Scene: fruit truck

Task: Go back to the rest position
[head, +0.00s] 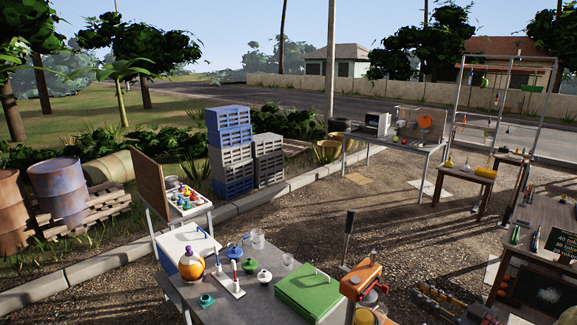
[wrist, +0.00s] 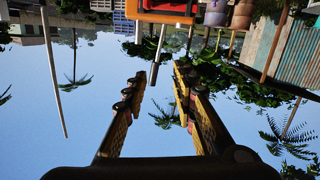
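My gripper (wrist: 159,78) shows in the wrist view as two black and yellow fingers set well apart. I cannot make out my gripper in the head view.
The near table (head: 238,304) holds a green box (head: 310,292), an orange device (head: 361,280) with an upright dark handle, an orange-and-purple bottle (head: 191,265) and small pots. A dark workbench (head: 546,222) stands at right. Open gravel (head: 300,215) lies beyond.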

